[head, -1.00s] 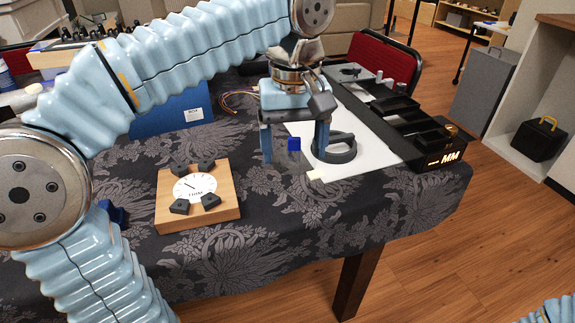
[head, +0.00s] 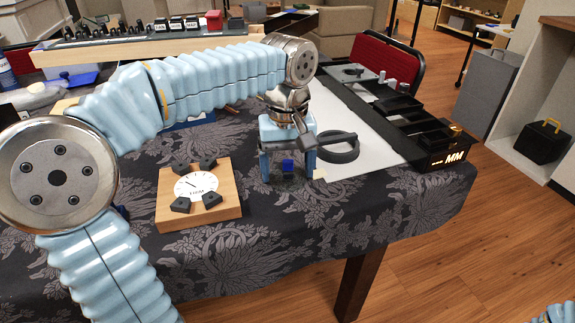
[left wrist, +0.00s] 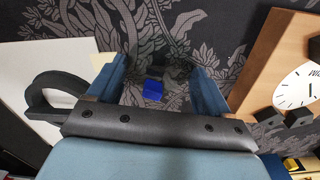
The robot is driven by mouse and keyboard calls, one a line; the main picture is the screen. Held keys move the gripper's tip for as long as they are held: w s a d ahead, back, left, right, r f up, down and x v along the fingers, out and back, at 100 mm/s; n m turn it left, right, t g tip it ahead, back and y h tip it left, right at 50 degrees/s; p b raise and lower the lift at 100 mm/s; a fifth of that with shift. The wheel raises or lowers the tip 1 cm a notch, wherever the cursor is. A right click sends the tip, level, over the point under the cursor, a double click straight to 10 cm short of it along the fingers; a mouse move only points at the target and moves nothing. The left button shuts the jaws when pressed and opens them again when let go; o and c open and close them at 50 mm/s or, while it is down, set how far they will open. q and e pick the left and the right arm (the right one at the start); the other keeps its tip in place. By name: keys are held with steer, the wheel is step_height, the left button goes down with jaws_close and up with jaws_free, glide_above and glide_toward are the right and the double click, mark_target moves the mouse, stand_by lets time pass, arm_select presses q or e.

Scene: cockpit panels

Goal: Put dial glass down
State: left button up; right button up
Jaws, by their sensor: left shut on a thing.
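My left gripper (head: 288,176) points down just above or at the patterned cloth, between the wooden dial block and the white sheet. In the left wrist view its two blue-grey fingers (left wrist: 168,82) stand wide apart, closed on the dial glass (left wrist: 165,82). The glass is clear and faint, so its outline is hard to make out. A small blue piece (left wrist: 153,91) shows between the fingers. I cannot tell whether the glass touches the cloth. The wooden block (head: 225,198) carries a white dial face (head: 195,186) with several black clamps around it.
A black ring-shaped part (head: 338,146) lies on the white sheet (head: 375,153), right of the gripper. A black tray rack (head: 420,130) stands along the table's right side. Patterned cloth (head: 330,205) is clear in front of the gripper.

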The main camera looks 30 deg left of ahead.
mark_target(287, 177)
arm_select(q)
steer(key=shift+f, duration=0.2)
steer(key=o, duration=0.9)
steer(key=shift+o, duration=0.2)
step_height(287, 177, up, 12)
steer(key=p, duration=0.2)
steer(key=shift+r, duration=0.2)
